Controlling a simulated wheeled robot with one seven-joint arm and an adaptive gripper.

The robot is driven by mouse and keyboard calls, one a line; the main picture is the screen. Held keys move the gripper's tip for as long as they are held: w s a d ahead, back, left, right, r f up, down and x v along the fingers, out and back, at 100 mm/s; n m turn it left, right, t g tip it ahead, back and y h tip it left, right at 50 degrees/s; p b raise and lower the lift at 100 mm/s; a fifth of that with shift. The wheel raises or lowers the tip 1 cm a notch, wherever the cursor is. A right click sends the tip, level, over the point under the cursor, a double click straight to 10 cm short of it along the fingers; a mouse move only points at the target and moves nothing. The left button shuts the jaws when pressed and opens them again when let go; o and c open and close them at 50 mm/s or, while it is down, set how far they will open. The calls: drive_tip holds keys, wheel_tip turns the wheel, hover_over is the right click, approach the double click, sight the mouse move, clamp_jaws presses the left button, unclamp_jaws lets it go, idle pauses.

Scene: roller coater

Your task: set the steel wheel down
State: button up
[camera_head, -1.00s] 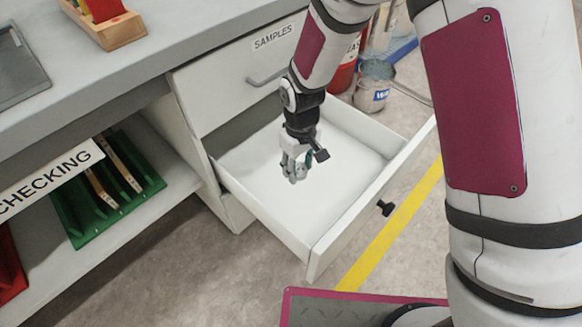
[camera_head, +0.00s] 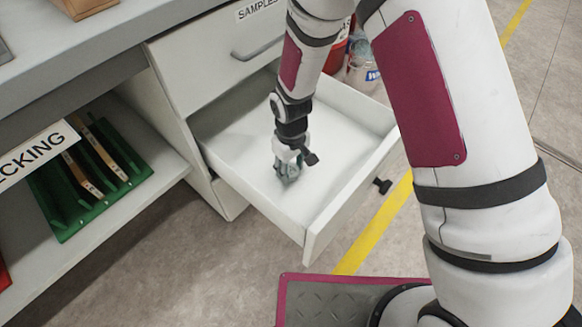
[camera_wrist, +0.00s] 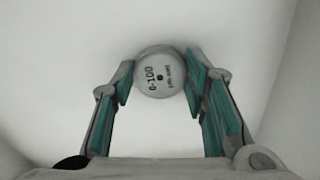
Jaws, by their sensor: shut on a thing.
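The steel wheel (camera_wrist: 160,76) shows in the wrist view as a round, pale disc marked "0-100", with a small dark centre. My gripper (camera_wrist: 158,82) is shut on it, with a teal-padded finger on each side. In the head view my gripper (camera_head: 288,172) points down inside the open white drawer (camera_head: 345,185), low over its floor. The wheel is mostly hidden by the fingers there. I cannot tell whether it touches the drawer floor.
The drawer floor around my gripper is bare, with walls on all sides. A closed drawer labelled "SAMPLES" (camera_head: 210,65) is above. A green rack (camera_head: 120,165) stands on the shelf at left.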

sight(291, 171)
drive_tip(key=shift+f, duration=0.15)
drive_tip(key=o, duration=1.2)
wheel_tip(291, 171, up, 12)
drive_tip(key=p, duration=0.4)
drive_tip(key=shift+r+p, duration=0.2)
drive_tip(key=shift+p, duration=0.1)
